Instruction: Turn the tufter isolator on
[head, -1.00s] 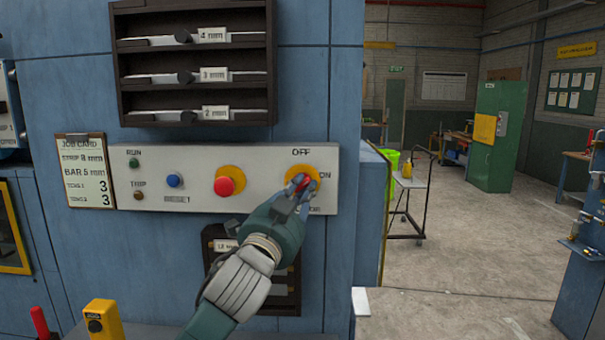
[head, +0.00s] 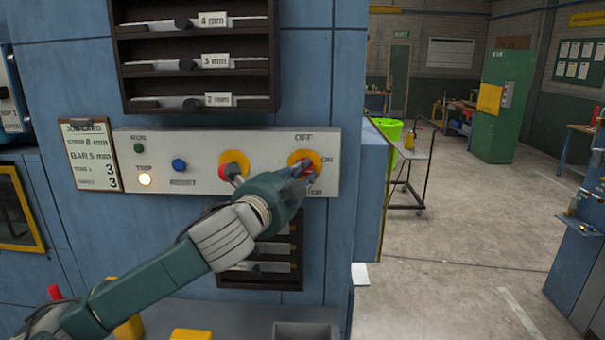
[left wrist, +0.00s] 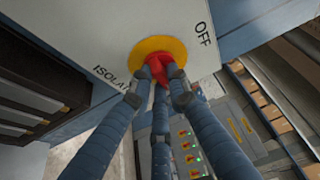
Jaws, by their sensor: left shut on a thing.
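The tufter isolator is a red rotary knob on a round yellow plate (head: 314,157) at the right end of the pale control panel (head: 205,147). OFF is printed above the plate and ON to its right. My left gripper (head: 306,172) is shut on the red isolator knob, and its fingers hide most of the knob in the head view. In the left wrist view, the fingers (left wrist: 163,84) close around the red knob (left wrist: 168,66). The knob's exact angle is hard to tell. My right gripper is not in view.
The TRIP lamp (head: 145,180) glows, left of a blue RESET button (head: 179,165). A second red knob on yellow (head: 234,157) is partly behind my left wrist. A rack of labelled bars (head: 195,60) hangs above the panel.

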